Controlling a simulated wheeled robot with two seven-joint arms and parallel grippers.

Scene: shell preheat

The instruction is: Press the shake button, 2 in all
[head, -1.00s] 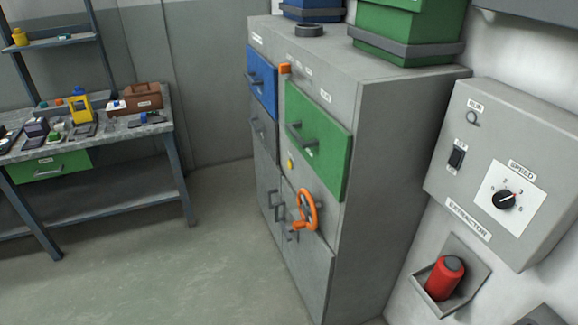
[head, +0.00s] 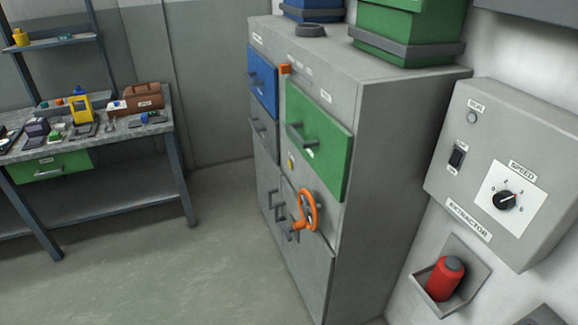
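I cannot make out a button labelled as the shake button in the head view. A grey cabinet (head: 375,150) stands in the middle, with a blue drawer front (head: 262,82), a green drawer front (head: 318,140) and an orange handwheel (head: 309,210). A small yellow part (head: 291,162) sits on its front above the wheel, and a small orange part (head: 285,69) sits near the top. Their labels are too small to read. Neither of my grippers is in view.
A grey extractor box (head: 505,165) with a switch and a speed dial (head: 503,200) is on the right wall. A red cylinder (head: 445,278) sits in a holder below it. A cluttered workbench (head: 95,192) stands at the left. The floor (head: 170,275) between is clear.

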